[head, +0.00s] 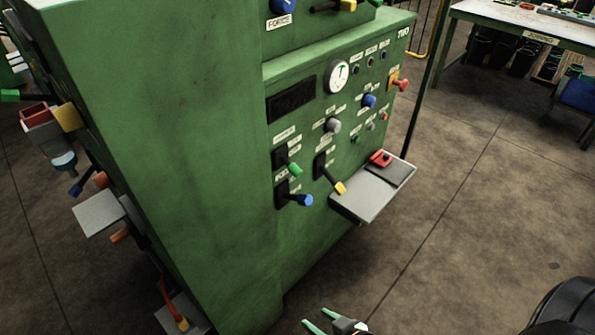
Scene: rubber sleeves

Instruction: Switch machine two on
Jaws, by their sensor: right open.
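Machine two is a green cabinet (330,200) with the label TWO (403,31) at its upper right corner. Its front panel has a round gauge (338,76), a dark display (291,100), a grey knob (333,125) and a blue knob (369,100). Lower down are levers with a green handle (295,169), a blue handle (305,200) and a yellow handle (340,188). A red knob on a yellow plate (401,84) sits at the right edge. My right gripper (318,318) is open and empty, below and apart from the panel. My left gripper is out of view.
A grey shelf (362,199) with a red part (380,158) juts from the panel's lower right. More levers and a grey shelf (100,213) stick out on the cabinet's left side. A workbench (530,22) stands at the back right. The floor (480,220) right of the machine is clear.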

